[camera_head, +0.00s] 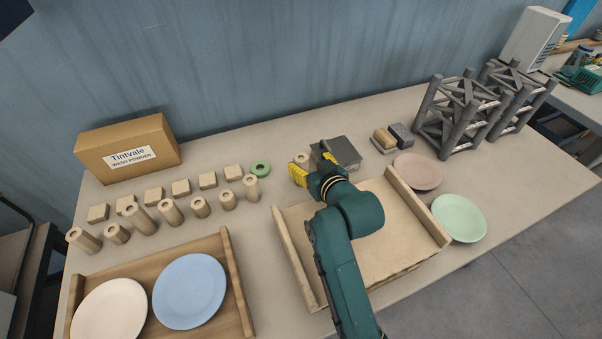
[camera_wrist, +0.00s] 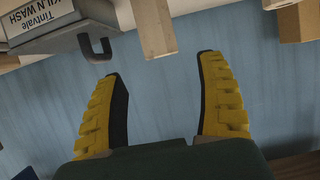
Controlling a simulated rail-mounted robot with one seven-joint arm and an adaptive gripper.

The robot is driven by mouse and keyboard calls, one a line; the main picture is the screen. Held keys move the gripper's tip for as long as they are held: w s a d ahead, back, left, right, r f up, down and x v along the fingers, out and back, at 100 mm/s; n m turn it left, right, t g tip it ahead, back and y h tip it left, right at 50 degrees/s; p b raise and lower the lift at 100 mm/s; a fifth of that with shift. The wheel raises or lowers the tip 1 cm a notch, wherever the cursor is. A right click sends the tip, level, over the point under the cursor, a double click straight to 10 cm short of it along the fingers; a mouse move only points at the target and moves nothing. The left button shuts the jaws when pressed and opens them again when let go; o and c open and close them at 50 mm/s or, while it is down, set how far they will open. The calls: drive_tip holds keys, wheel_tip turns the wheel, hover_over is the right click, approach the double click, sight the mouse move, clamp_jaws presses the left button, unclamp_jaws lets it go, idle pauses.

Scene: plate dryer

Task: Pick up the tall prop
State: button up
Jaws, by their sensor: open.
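My gripper (camera_head: 318,166) is open and empty, over the table behind the middle wooden tray. Its yellow fingers also show in the wrist view (camera_wrist: 162,68). A tan prop (camera_head: 301,159) stands just beyond the left finger, partly hidden. The wrist view is upside down; a tan post (camera_wrist: 154,28) there lies beyond the fingertips, in line with the gap and not between them. It looks like this same prop. Several tan props of differing heights stand in a row to the left, including a tall one (camera_head: 138,219). I cannot tell for sure which is the tall prop.
A grey kiln wash tin (camera_wrist: 60,25) stands close to the fingers, also visible in the head view (camera_head: 345,149). A green ring (camera_head: 260,168) and tan blocks (camera_head: 181,187) lie to the left. Plates, grey racks (camera_head: 463,110) and a cardboard box (camera_head: 125,150) stand farther off.

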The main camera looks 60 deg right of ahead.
sight(302, 158)
drive_tip(key=b+x, duration=0.2)
drive_tip(key=x, duration=0.3)
drive_tip(key=shift+w+f, duration=0.2)
drive_tip(key=shift+f, duration=0.1)
clamp_jaws()
